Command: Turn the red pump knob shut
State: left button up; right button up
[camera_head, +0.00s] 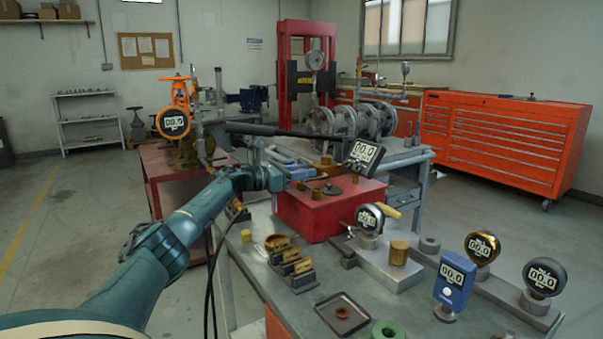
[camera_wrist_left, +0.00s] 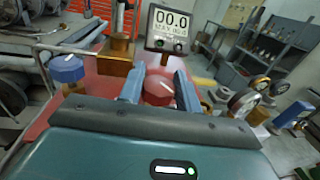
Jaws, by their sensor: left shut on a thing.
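The red pump knob (camera_wrist_left: 158,88) shows in the left wrist view, a round red knob with a white line on its face. My left gripper (camera_wrist_left: 158,82) has its two blue-grey fingers on either side of it, shut on it. In the head view my left gripper (camera_head: 297,173) reaches over the top of the red pump box (camera_head: 318,212), and it hides the knob there. A square digital gauge (camera_head: 362,155) stands behind, reading 00.0; it also shows in the left wrist view (camera_wrist_left: 168,25). My right gripper is in neither view.
A blue knob (camera_wrist_left: 67,68) and a brass block (camera_wrist_left: 115,57) sit left of my fingers in the left wrist view. Several gauges, a small black tray (camera_head: 342,313) and brass parts crowd the grey bench. A black lever bar (camera_head: 275,131) runs above the pump.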

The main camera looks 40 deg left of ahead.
pick_arm(q)
jog(key=o, duration=1)
jog(key=shift+c, duration=0.2)
jog(key=shift+s, duration=0.1)
jog(key=b+v, duration=0.1)
jog(key=v, duration=1.2)
jog(key=shift+b, duration=0.4)
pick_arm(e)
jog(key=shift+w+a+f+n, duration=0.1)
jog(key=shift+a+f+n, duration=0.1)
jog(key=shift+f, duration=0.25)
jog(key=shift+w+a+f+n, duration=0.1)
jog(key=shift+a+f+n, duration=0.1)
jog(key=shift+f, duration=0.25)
